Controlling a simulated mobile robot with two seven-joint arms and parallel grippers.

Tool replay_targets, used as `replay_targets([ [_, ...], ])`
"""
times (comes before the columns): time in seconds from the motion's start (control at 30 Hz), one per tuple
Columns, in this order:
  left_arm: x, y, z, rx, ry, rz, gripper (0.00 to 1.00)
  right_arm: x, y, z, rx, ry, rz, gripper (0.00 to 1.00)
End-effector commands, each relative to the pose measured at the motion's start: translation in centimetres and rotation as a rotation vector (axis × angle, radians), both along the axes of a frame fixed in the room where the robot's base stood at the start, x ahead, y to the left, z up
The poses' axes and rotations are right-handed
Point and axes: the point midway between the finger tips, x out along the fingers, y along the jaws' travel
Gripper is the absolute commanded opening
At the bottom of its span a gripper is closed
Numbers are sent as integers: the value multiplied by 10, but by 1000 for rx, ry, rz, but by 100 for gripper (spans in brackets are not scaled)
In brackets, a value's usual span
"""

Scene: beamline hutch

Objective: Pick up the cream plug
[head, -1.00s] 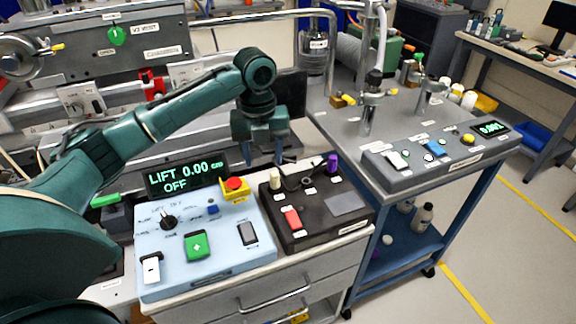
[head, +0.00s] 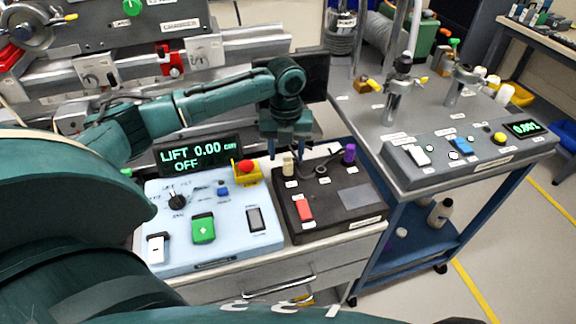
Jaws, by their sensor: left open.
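The cream plug (head: 288,165) stands upright at the back left of the dark control box (head: 322,222). My left gripper (head: 287,151) points down just above and behind it in the picture, with its two fingers apart, one to each side of the plug's top. I cannot tell whether a finger touches the plug. A purple plug (head: 349,153) stands at the back right of the same box, with a dark cable lying between the two plugs. My right gripper is not in view.
The pale blue lift panel (head: 230,236), with a yellow-and-red stop button (head: 246,169), is left of the dark box. A dark screen stands behind the gripper. A grey cart (head: 350,112) with a button console (head: 475,152) stands to the right.

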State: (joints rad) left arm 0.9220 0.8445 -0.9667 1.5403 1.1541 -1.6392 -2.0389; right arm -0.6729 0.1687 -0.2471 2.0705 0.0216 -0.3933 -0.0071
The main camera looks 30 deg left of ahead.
Motion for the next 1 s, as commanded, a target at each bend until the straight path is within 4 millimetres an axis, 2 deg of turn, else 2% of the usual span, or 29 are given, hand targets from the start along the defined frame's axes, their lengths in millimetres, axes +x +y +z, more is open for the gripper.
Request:
replay_targets([
  [0.1,1,-4,-19,0,5,-1,49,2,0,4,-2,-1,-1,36],
  [0.23,1,-3,-35,0,1,0,49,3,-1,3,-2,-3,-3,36],
  [0.53,1,-3,-40,1,1,-1,49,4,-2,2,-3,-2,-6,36],
  [1.0,1,-3,-39,0,0,-1,10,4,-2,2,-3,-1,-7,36],
])
